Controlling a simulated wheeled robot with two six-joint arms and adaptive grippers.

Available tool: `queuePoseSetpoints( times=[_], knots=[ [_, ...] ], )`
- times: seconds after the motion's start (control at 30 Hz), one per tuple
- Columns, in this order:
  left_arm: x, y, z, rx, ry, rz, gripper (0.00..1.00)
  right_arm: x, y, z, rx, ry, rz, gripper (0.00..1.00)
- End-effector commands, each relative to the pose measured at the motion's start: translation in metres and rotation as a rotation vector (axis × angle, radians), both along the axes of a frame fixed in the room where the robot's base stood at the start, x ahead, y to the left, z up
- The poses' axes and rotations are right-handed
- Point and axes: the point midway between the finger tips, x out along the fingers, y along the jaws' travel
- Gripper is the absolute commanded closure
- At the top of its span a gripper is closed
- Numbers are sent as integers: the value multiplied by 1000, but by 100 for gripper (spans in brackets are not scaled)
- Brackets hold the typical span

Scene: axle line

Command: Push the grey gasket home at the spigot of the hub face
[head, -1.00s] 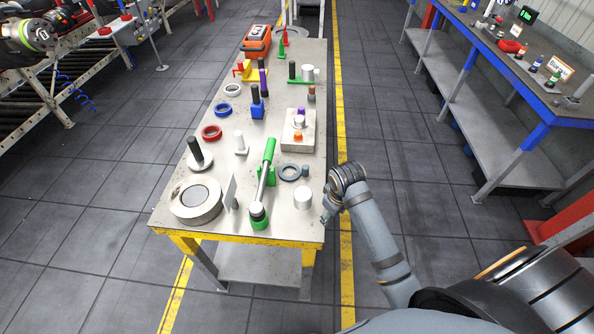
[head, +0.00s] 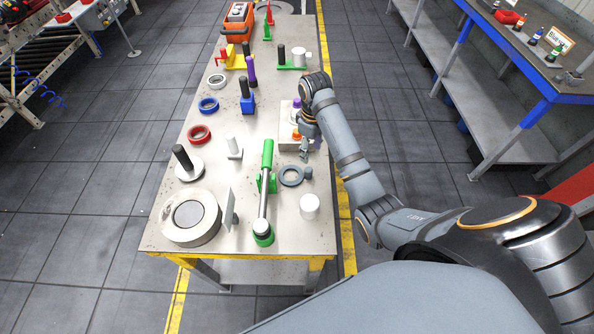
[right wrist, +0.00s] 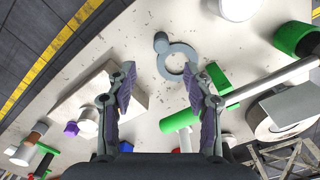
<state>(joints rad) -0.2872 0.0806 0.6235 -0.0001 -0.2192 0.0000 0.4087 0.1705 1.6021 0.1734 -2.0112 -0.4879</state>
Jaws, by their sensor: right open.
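The grey gasket (head: 283,177), a flat ring with a small round tab, lies on the workbench right of the green-handled lever. It also shows in the right wrist view (right wrist: 164,53), just beyond my fingertips. My right gripper (head: 304,153) hangs above the bench's right side, a little beyond the gasket and apart from it. In the right wrist view its two fingers (right wrist: 160,72) are spread and empty. A large pale round part with a dark centre (head: 189,214), possibly the hub, stands at the near left corner. I cannot make out a spigot for certain. My left gripper is out of view.
The green-handled lever (head: 266,185) stands left of the gasket, and a white cylinder (head: 310,206) stands nearer. A pale block with coloured knobs (head: 288,142) is beside my right gripper. Red (head: 199,134) and blue (head: 208,105) rings lie farther left.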

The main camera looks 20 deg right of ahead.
Motion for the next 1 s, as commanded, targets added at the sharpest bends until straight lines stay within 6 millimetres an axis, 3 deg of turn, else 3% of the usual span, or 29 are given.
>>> queuePoseSetpoints(
  times=[0.03, 0.13, 0.2, 0.27, 0.4, 0.53, 0.73, 0.87, 1.0],
  knots=[
    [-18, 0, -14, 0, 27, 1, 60, 0, 0, -13, 0, 1, 0, 48],
    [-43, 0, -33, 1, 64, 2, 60, 0, 0, -31, 0, 0, 0, 48],
    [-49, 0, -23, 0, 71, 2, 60, -1, 0, -35, 0, 4, -1, 48],
    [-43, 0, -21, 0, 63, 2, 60, -1, 0, -43, -1, 3, -2, 48],
    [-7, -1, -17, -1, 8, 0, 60, 0, 0, -49, -1, 0, -1, 48],
    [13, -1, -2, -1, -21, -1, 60, -3, 2, -62, 1, 5, -1, 48],
    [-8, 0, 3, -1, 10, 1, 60, -3, 3, -95, 0, 1, -1, 48],
    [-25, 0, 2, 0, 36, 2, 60, -2, 2, -100, 0, -1, -1, 48],
    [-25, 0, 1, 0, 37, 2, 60, -2, 2, -100, 0, -1, -1, 50]
  ],
)
